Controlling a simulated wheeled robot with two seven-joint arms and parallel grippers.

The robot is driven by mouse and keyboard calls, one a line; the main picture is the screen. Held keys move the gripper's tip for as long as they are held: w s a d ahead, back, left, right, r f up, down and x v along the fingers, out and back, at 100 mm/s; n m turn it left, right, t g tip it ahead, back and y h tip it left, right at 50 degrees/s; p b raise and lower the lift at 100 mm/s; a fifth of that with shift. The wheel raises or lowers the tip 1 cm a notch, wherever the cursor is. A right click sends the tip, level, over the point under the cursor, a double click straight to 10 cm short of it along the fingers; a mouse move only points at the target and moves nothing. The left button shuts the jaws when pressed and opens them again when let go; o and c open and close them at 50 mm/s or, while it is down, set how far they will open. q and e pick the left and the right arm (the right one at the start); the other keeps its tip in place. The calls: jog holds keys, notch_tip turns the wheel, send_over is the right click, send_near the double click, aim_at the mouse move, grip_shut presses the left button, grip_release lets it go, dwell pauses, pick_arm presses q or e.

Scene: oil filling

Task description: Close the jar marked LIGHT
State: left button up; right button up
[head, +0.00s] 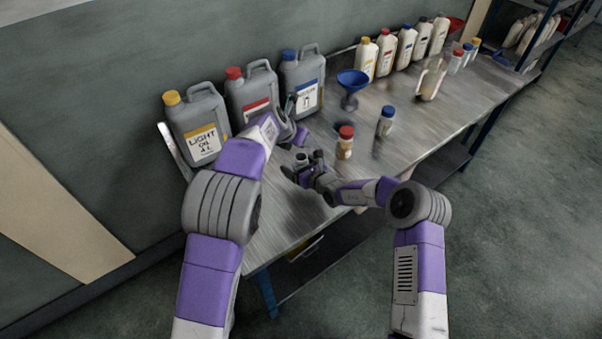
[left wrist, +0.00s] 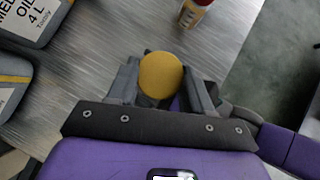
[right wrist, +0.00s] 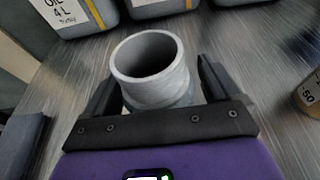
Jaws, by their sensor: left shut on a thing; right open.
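A yellow lid (left wrist: 160,75) is held between the fingers of my left gripper (left wrist: 162,82), which is shut on it. In the head view the left gripper is mostly hidden behind its own wrist. An open, lidless jar (right wrist: 150,70) with a pale threaded neck stands upright between the fingers of my right gripper (right wrist: 160,85). That gripper is open, with a finger on each side of the jar. In the head view the right gripper (head: 302,170) is low near the table's front edge. The jar's label is hidden, so its marking cannot be read.
A red-capped jar (head: 345,142) and a blue-capped jar (head: 385,122) stand to the right. A yellow-capped LIGHT oil canister (head: 195,128) stands at the back left beside two other canisters. A blue funnel (head: 352,82) stands behind the jars. The table's (head: 430,118) right front part is clear.

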aim_at(300, 157)
jog(key=c, duration=1.5)
pick_arm(q)
jog(key=shift+f, duration=2.45)
pick_arm(e)
jog(key=shift+c, duration=0.2)
pick_arm(q)
jog(key=shift+f, duration=0.9)
jog(key=shift+f, duration=0.35)
jog(key=shift+f, duration=0.35)
